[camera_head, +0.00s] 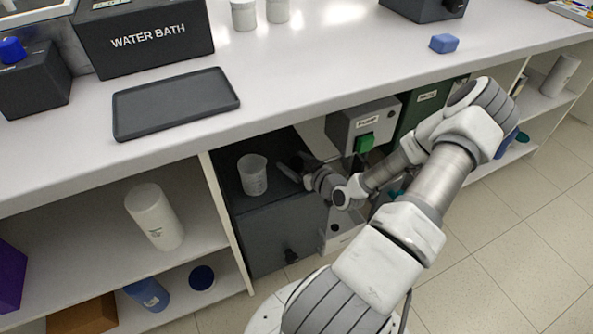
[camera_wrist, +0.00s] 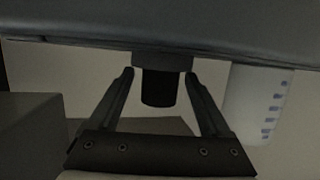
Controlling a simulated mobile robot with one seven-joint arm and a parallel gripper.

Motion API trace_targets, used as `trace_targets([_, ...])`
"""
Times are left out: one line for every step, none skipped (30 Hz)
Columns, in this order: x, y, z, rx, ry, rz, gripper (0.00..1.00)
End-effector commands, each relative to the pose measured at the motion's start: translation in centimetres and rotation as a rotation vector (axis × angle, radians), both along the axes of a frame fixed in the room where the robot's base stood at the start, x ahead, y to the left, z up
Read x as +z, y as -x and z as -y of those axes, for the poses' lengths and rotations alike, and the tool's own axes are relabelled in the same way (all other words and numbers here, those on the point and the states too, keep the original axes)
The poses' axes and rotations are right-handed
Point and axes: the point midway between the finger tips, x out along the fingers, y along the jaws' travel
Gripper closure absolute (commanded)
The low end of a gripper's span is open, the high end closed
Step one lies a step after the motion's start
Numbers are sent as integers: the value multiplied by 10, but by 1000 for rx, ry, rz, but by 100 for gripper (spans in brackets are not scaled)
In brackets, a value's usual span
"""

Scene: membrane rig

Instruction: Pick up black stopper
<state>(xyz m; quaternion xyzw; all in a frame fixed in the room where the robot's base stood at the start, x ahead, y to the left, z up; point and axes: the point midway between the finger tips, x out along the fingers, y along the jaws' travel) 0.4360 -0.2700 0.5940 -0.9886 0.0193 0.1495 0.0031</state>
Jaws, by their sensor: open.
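The black stopper (camera_wrist: 158,90) shows in the wrist view as a short dark cylinder with a wider dark block at its end, against a dark surface. My gripper (camera_wrist: 160,74) is open, with one finger on each side of the stopper and a small gap visible on both sides. In the head view my gripper (camera_head: 291,167) reaches into the under-bench bay, just above the dark box top (camera_head: 240,199) and right of a clear beaker. I cannot make out the stopper there; the gripper seems to hide it.
The clear beaker (camera_head: 252,175) stands close to my gripper and also shows at the right of the wrist view (camera_wrist: 258,102). A grey labelled unit (camera_head: 352,123) with a green part is just right of the wrist. The bench top (camera_head: 330,75) overhangs the bay.

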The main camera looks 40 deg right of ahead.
Motion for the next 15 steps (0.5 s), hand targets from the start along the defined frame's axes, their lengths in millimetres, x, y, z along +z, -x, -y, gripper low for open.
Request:
trace_targets([-5, -8, 0, 2, 2, 2, 19])
trace_targets([-5, -11, 1, 0, 1, 2, 19])
trace_targets([-6, -15, 1, 0, 1, 2, 19])
trace_targets([-7, -17, 1, 0, 1, 1, 19])
trace_targets([-7, -18, 1, 0, 0, 1, 19])
trace_targets([-7, -19, 1, 0, 0, 1, 19])
trace_targets([-6, -20, 1, 0, 0, 0, 19])
trace_targets([-6, -20, 1, 0, 0, 0, 19])
trace_targets([-6, -20, 1, 0, 0, 0, 19])
trace_targets([-6, -20, 1, 0, 0, 0, 19])
trace_targets([-6, -20, 1, 0, 0, 0, 19])
trace_targets([-6, -20, 1, 0, 0, 0, 19])
trace_targets([-6, -20, 1, 0, 0, 0, 22])
trace_targets([-6, -20, 1, 0, 0, 0, 28])
trace_targets([-6, -20, 1, 0, 0, 0, 35])
